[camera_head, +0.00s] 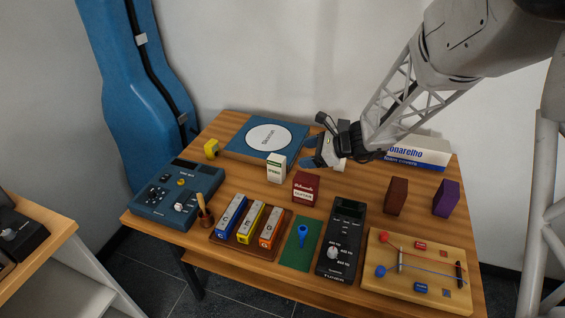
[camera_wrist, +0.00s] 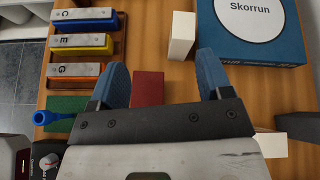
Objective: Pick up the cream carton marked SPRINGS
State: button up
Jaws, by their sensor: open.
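A small cream carton (camera_head: 276,168) with dark print and a green band stands upright on the wooden table, in front of the blue Skorrun box. Its print is too small to read surely. In the wrist view the cream carton (camera_wrist: 181,36) lies beyond my fingertips, nearer the right finger. My gripper (camera_head: 316,152) is open and empty, to the right of the carton and apart from it. The wrist view shows its two blue fingers (camera_wrist: 160,72) spread wide, with a dark red box (camera_wrist: 148,88) visible between and below them.
The blue Skorrun box (camera_head: 240,137) lies flat behind. The dark red box (camera_head: 306,188) stands right of the carton. Another pale box (camera_head: 340,164) is partly hidden by my gripper.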

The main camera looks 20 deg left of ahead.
aim_at(278, 158)
jog(key=w+a+f+m+t+y, duration=0.1)
jog(key=w+a+f+m, duration=0.2)
jog(key=w+a+f, duration=0.1)
jog(key=shift+a+f, duration=0.35)
jog(key=shift+f, duration=0.3)
jog(key=shift+x, duration=1.25)
jog(key=shift+a, duration=0.1)
jog(key=shift+f+x, duration=0.1)
jog(key=shift+x, duration=1.15)
jog(key=shift+f+x, duration=0.15)
jog(key=shift+x, duration=1.15)
jog(key=shift+s, duration=0.15)
jog(key=c, duration=1)
